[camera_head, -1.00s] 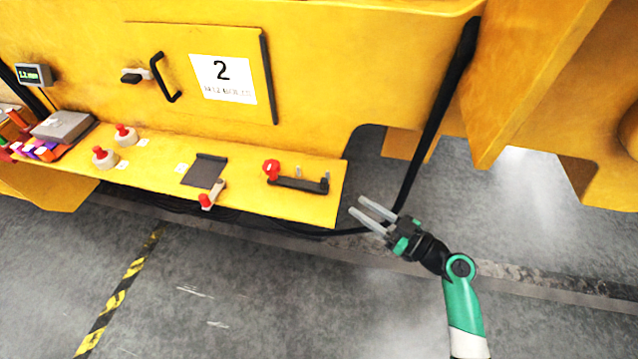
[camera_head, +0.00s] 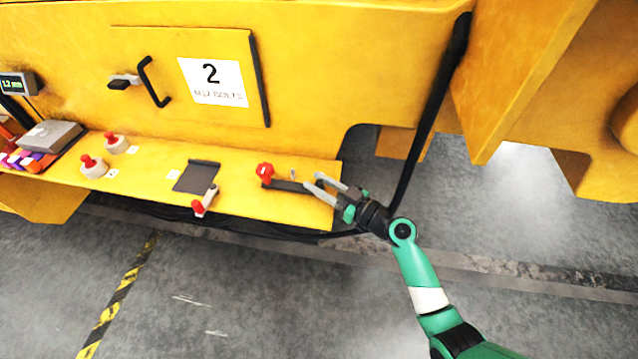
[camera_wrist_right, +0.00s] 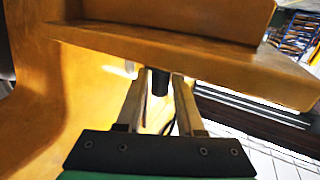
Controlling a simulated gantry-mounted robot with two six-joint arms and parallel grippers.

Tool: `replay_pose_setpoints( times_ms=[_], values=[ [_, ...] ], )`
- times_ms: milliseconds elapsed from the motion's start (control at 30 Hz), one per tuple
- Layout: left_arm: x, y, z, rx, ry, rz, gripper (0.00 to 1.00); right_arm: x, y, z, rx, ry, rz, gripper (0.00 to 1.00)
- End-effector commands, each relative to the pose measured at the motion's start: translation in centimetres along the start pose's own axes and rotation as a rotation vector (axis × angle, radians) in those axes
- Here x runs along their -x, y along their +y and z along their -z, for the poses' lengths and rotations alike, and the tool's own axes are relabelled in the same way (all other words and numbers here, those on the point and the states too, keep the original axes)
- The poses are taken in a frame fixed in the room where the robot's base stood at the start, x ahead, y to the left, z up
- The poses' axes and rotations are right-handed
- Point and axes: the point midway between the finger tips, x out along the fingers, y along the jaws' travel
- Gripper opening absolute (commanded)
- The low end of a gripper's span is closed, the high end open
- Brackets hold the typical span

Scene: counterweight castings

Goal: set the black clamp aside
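The black clamp (camera_head: 285,186) lies on the yellow ledge near its right end, with a red knob (camera_head: 264,170) at its left. My right gripper (camera_head: 312,182) reaches in from the right, its two fingers spread at the clamp's right end, partly hiding that end. In the right wrist view, a short dark piece (camera_wrist_right: 160,84), seemingly the clamp's end, shows between the tips of my right gripper (camera_wrist_right: 160,76). The fingers look apart, with a narrow gap on each side of it. My left gripper is not in view.
The yellow ledge (camera_head: 240,204) also holds a dark plate (camera_head: 195,177), a red-tipped lever (camera_head: 204,202) and two red-knobbed round pieces (camera_head: 93,167). A black cable (camera_head: 428,120) runs down behind my right arm. The floor in front is clear.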

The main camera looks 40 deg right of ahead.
Motion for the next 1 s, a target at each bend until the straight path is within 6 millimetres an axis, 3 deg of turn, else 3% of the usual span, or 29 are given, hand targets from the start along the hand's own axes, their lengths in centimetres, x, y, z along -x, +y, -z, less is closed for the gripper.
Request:
replay_pose_setpoints(
  times_ms=[100,300,1000],
  values=[
    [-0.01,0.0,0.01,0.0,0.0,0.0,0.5,0.03,0.0,0.01,0.0,0.0,0.0,0.35],
    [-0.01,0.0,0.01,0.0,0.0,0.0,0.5,0.04,0.0,0.01,0.0,0.0,0.0,0.0],
    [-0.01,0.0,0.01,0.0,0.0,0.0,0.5,0.05,0.0,0.02,-0.001,0.001,0.0,0.0]
  ],
)
